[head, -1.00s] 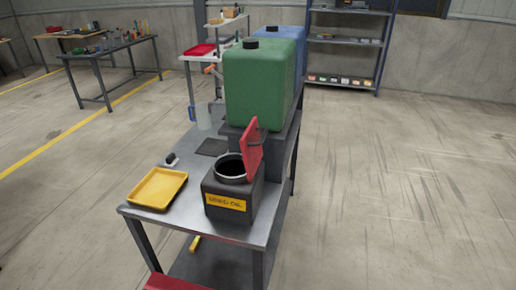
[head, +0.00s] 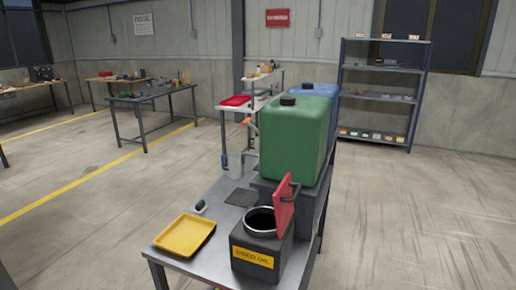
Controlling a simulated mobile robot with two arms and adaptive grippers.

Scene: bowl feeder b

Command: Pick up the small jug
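A small pale jug (head: 236,168) with what looks like a blue handle on its left stands on the far left part of the metal table (head: 212,262). It is upright, left of the large green container (head: 290,140), and small in view. Neither of my grippers shows in the head view, so their state cannot be seen.
The table also holds a yellow tray (head: 184,235), a dark used oil box (head: 258,255) with its red lid (head: 284,203) raised, a dark flat mat (head: 241,197) and a blue container (head: 322,97). Floor on both sides is clear.

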